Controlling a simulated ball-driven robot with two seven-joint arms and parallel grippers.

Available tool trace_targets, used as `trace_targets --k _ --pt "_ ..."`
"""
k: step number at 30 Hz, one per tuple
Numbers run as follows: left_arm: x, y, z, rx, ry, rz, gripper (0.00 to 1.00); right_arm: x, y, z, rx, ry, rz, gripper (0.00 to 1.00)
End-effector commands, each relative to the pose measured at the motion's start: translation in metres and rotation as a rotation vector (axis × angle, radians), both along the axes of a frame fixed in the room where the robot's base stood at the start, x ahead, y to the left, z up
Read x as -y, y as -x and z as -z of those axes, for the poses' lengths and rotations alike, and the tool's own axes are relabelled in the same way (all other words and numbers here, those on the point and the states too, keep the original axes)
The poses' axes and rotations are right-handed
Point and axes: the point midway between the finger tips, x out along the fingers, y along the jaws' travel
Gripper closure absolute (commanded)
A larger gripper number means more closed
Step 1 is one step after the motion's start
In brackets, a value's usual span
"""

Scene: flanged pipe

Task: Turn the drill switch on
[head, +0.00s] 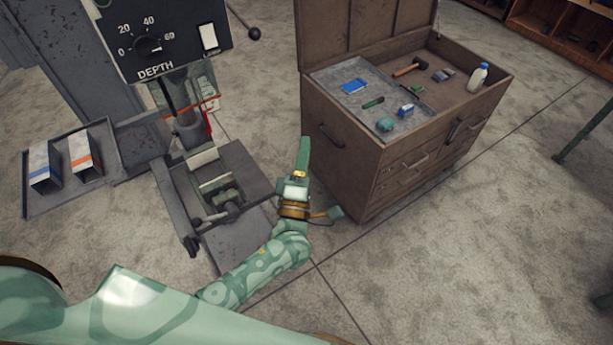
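The drill's dark front panel (170,30) is at the upper left, with a DEPTH scale and a black knob (148,44). A white rocker switch (208,37) sits at the panel's right; I cannot tell its setting. My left gripper (304,148) points up the picture, right of the vise and well below the switch, apart from both. It looks empty, but its finger spacing is unclear. My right gripper is out of view.
A brown tool chest (345,170) with an open lid stands right of my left gripper, holding a hammer (410,66), a bottle (478,78) and small items. A tray (50,206) with two boxes is at the left. A black-knobbed lever (253,34) sticks out right of the panel.

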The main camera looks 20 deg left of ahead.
Motion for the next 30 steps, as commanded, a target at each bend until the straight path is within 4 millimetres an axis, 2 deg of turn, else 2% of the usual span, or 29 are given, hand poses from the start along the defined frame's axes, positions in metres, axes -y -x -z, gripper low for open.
trace_targets --k 1,3,10,15,30 --pt "0.001 0.0 0.014 -0.026 -0.034 0.001 0.67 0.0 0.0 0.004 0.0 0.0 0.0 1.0" --pt "0.002 0.001 0.028 -0.06 -0.084 0.005 0.67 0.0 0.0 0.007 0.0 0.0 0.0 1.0" --pt "0.006 0.003 0.059 -0.134 -0.186 0.016 0.67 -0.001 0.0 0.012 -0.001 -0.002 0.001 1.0" --pt "0.006 0.004 0.065 -0.149 -0.211 0.019 0.67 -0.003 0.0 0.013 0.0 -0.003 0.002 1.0" --pt "0.006 0.002 0.062 -0.141 -0.209 0.019 0.67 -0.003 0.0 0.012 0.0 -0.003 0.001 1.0"
